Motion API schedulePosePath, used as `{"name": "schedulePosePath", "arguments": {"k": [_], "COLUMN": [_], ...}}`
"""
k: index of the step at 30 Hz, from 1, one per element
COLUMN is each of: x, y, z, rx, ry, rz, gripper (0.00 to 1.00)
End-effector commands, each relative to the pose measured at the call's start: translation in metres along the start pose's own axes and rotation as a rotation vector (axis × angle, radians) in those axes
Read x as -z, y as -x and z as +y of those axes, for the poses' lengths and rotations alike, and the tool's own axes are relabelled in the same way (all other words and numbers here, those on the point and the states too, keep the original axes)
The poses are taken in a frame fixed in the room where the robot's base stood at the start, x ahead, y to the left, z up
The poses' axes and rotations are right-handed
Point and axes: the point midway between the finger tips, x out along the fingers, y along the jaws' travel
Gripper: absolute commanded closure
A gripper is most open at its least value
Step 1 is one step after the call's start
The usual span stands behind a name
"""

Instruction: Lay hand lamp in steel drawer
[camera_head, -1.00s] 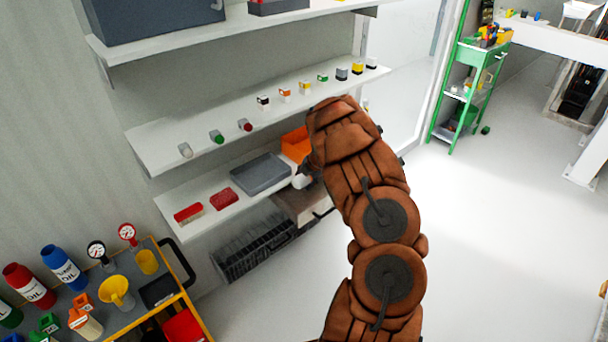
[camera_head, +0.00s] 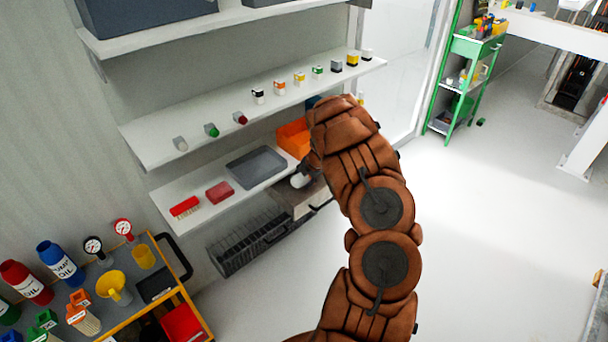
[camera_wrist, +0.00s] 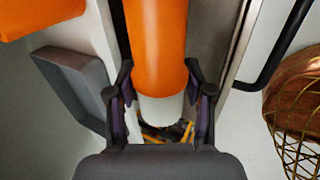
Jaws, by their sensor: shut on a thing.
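In the wrist view, my gripper (camera_wrist: 162,105) is shut on an orange cylinder with a white end, which I take as the hand lamp (camera_wrist: 158,50). The white end sits between the fingers. In the head view, my gripper is mostly hidden by my brown arm; a small white end of the lamp (camera_head: 299,181) shows. The steel drawer (camera_head: 312,200) is under the lower shelf, with a dark bar handle. In the wrist view, the drawer front (camera_wrist: 237,45) runs beside the lamp, with its black handle to the right. The lamp hides much of the drawer inside.
A wire basket (camera_head: 245,243) is below. A tool cart (camera_head: 150,318) stands at lower left. A mesh dome (camera_wrist: 298,120) is at right in the wrist view.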

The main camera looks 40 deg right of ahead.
Motion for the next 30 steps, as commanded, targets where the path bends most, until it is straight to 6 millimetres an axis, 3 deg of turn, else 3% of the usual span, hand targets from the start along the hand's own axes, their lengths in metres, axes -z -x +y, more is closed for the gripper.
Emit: {"name": "schedulePosePath", "arguments": {"k": [18,30], "x": [0.001,0.000], "y": [-0.044,-0.054], "z": [-0.023,-0.028], "rx": [0.000,0.000], "ry": [-0.001,0.000], "rz": [0.003,0.000], "gripper": [0.92,0.92]}}
